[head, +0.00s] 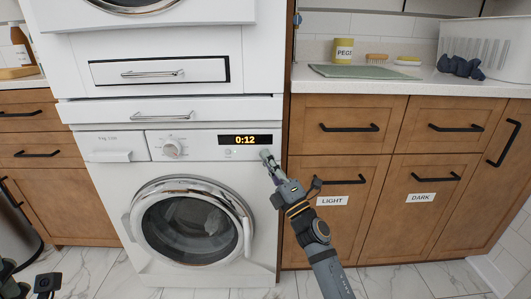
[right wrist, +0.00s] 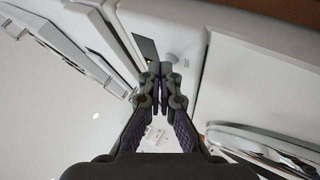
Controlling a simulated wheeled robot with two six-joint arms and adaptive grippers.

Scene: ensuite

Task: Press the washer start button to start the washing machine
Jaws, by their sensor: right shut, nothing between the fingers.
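The white washing machine (head: 105,185) stands below a stacked white unit, with its round door (head: 190,225) shut and laundry visible behind the glass. Its panel has a round dial (head: 173,148) and a lit display (head: 245,140) reading 0:12. A small pale round button (head: 229,154) sits under the display. My right gripper (head: 266,155) is shut and empty, at the right end of the panel, right of the button. The right wrist view shows its closed fingertips (right wrist: 160,72) close to the panel and the dark display (right wrist: 147,48); contact cannot be told. Dark parts of mine, possibly the left gripper, show at the lower left.
Wooden cabinets labelled LIGHT (head: 330,201) and DARK (head: 420,197) stand to the right under a white counter (head: 375,84). The counter holds a yellow canister (head: 343,50), a brush, a green mat and a white basket (head: 495,50). The marble floor in front is clear.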

